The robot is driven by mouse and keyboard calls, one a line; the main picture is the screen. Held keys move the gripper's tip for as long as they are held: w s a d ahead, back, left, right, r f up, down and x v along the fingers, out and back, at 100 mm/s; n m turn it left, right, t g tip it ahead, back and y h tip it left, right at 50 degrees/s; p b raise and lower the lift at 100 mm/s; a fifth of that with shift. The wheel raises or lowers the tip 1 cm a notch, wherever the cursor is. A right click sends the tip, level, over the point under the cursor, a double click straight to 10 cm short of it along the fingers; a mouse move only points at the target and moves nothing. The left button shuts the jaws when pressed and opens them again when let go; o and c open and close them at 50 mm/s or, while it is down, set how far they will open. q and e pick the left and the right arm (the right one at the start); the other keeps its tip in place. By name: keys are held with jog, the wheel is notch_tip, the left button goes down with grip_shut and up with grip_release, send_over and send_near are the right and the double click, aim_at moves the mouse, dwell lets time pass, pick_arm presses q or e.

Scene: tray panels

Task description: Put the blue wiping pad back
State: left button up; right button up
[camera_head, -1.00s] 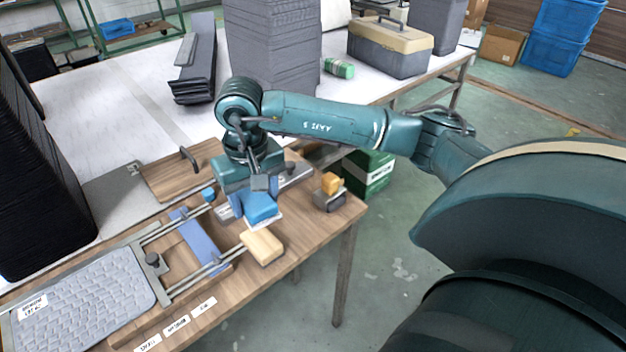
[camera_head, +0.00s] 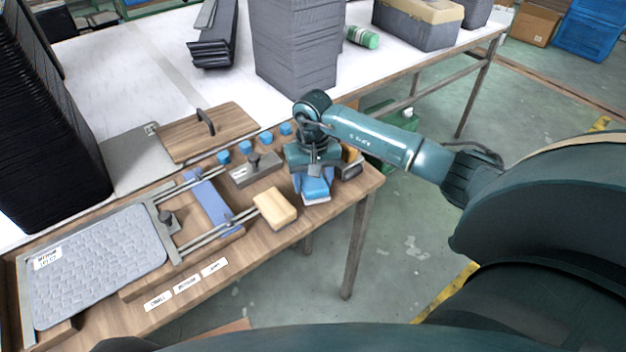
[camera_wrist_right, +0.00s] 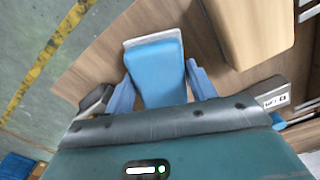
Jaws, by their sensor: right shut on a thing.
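The blue wiping pad (camera_head: 316,187) has a pale lower layer and is between the fingers of my right gripper (camera_head: 313,180), near the right end of the wooden table. In the right wrist view the pad (camera_wrist_right: 157,72) sits between the two blue fingers of the right gripper (camera_wrist_right: 158,88), which is shut on it. Wood lies beneath the pad; I cannot tell whether the pad touches it. My left gripper is not in view.
A tan block (camera_head: 275,208) lies left of the pad. A metal piece with a black knob (camera_head: 256,170) and several small blue blocks (camera_head: 246,147) are behind it. A yellow and dark block (camera_head: 351,160) is partly hidden behind my gripper. The table's front edge is close.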

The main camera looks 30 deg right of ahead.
jog(key=shift+f, duration=0.35)
jog(key=shift+f+b, duration=0.25)
jog(key=shift+b, duration=0.1)
jog(key=o, duration=1)
jog(key=shift+r, duration=0.1)
jog(key=shift+c, duration=0.2)
